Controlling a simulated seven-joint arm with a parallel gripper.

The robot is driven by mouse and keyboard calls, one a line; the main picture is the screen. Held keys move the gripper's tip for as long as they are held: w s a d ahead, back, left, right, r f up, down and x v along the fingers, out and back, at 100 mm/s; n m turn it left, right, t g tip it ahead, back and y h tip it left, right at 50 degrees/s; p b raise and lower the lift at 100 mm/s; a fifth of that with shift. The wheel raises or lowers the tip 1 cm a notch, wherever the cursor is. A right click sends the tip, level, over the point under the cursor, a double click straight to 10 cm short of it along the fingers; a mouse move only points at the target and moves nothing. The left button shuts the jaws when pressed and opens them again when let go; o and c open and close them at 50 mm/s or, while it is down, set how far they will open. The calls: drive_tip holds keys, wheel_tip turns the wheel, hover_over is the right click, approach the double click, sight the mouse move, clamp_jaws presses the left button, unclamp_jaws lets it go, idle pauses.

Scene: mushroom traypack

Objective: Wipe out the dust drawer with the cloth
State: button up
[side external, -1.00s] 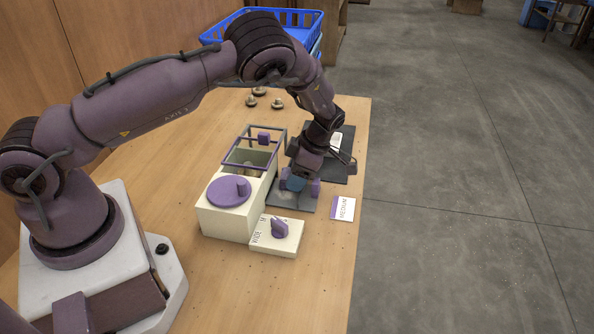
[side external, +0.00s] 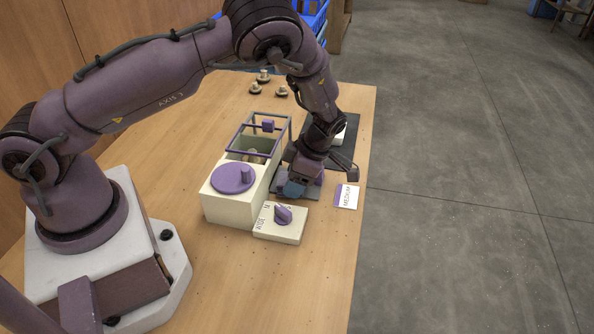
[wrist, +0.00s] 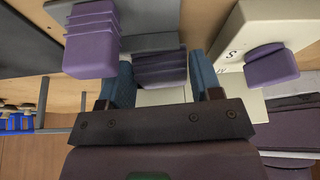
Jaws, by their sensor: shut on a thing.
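My gripper (side external: 288,189) is low beside the cream machine (side external: 232,206), over a grey flat piece (side external: 312,194) that may be the dust drawer. In the wrist view my blue fingers (wrist: 162,84) stand apart on either side of a ribbed purple piece (wrist: 160,68) and are shut on it. I cannot tell whether this piece is a folded cloth or a handle. A second ribbed purple block (wrist: 92,40) is outside the left finger. The drawer's inside and the contact below the fingers are hidden in the side view.
A cream dial box (side external: 280,232) with a purple knob (side external: 283,214) is just in front of my gripper. A MEDIUM card (side external: 347,197) lies to the right. Behind are a dark mat (side external: 345,150), several mushrooms (side external: 263,77) and a blue crate (side external: 314,22). The table's front is clear.

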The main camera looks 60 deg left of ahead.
drive_tip(key=shift+s+d, duration=0.25)
drive_tip(key=shift+s, duration=0.05)
drive_tip(key=shift+w+a+f, duration=0.15)
drive_tip(key=shift+w+a, duration=1.2)
drive_tip(key=shift+a, duration=0.05)
drive_tip(key=shift+w+a, duration=1.05)
drive_tip(key=shift+w, duration=0.05)
drive_tip(key=shift+r, duration=0.2)
drive_tip(key=shift+r, duration=2.95)
wheel_tip(320, 180, up, 3)
